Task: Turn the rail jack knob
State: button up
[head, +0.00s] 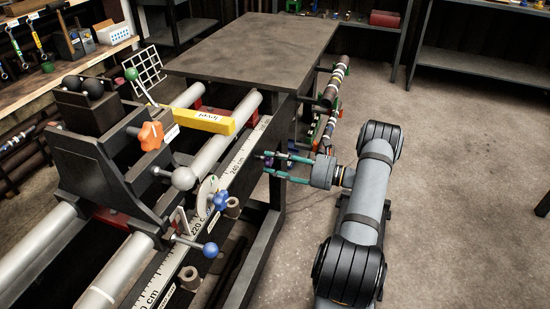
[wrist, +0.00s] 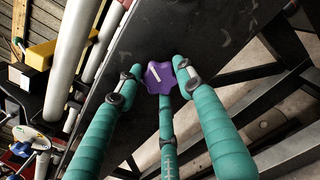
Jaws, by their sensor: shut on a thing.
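A purple star-shaped knob (wrist: 159,77) with a white line on its face shows in the wrist view, on the dark side plate beside the lathe rails. I take it as the rail jack knob; no label on it is readable. My gripper (wrist: 158,84) has three teal fingers, with their tips closed around the knob's edge. In the head view my gripper (head: 268,163) reaches left from my arm to the dark side of the lathe bench, and the knob is mostly hidden by the fingers.
A yellow level (head: 205,121) lies across the rails. A table (head: 255,45) stands behind. The floor on the right is clear.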

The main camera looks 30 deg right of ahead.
jog(key=shift+r+m+p, duration=0.15)
jog(key=shift+m+p, duration=0.55)
jog(key=shift+m, duration=1.4)
jog(key=shift+d, duration=0.1)
jog(key=o, duration=1.2)
jog(key=shift+s, duration=0.1)
jog(key=v, duration=1.1)
jog(key=shift+s+d, duration=0.2)
jog(key=shift+s, duration=0.1)
jog(key=x, duration=1.2)
jog(key=shift+w, duration=0.1)
